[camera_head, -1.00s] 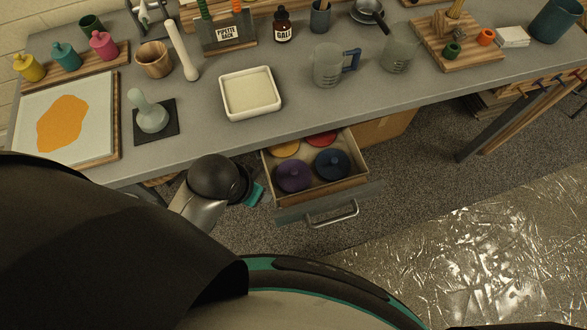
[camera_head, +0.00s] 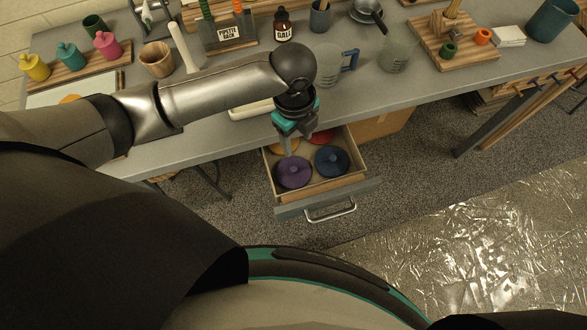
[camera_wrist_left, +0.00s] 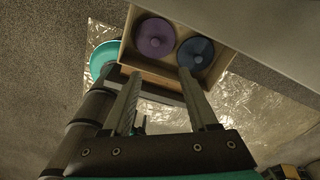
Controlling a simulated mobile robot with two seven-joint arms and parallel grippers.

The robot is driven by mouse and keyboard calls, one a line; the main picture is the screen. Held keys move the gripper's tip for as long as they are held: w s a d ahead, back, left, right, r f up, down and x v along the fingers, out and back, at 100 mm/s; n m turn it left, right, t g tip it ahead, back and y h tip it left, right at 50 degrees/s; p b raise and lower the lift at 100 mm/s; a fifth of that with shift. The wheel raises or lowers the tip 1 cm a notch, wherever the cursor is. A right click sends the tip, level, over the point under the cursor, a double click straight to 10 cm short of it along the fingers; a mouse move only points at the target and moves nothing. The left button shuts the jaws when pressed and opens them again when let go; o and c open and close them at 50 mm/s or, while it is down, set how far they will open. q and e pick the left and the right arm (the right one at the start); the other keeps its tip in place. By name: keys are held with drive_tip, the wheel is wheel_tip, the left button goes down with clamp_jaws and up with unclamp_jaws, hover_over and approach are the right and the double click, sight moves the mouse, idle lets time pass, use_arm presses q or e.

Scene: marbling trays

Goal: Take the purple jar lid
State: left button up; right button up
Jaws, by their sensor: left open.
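The purple jar lid (camera_head: 293,172) lies in the open drawer (camera_head: 317,190), front left, and it also shows in the left wrist view (camera_wrist_left: 155,38). It is round with a small knob on top. A dark blue lid (camera_head: 332,161) lies to its right. An orange lid (camera_head: 284,146) and a red lid (camera_head: 321,136) lie behind, partly hidden by my arm. My left gripper (camera_head: 296,142) hangs over the back of the drawer, above the lids. In the left wrist view its two fingers (camera_wrist_left: 160,90) are apart with nothing between them. My right gripper is not in view.
The drawer walls and the bench edge (camera_head: 400,95) surround the lids. On the bench stand a beaker (camera_head: 329,62), a white tray (camera_head: 248,110) mostly behind my arm, and bottles.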

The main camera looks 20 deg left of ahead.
use_arm(q)
drive_tip(key=a, duration=0.1)
drive_tip(key=m+b, duration=0.1)
drive_tip(key=b, duration=0.1)
hover_over(293, 168)
drive_tip(key=shift+y, duration=0.3)
wheel_tip(293, 168, down, 10)
drive_tip(key=shift+w+a+r, duration=0.15)
drive_tip(key=shift+r, duration=0.1)
drive_tip(key=shift+s+d+f+b, duration=0.1)
drive_tip(key=shift+f+b, duration=0.3)
drive_tip(key=shift+f, duration=0.95)
drive_tip(key=shift+s+d+f+b, duration=0.1)
drive_tip(key=shift+f+b, duration=0.3)
drive_tip(key=shift+f, duration=0.95)
clamp_jaws()
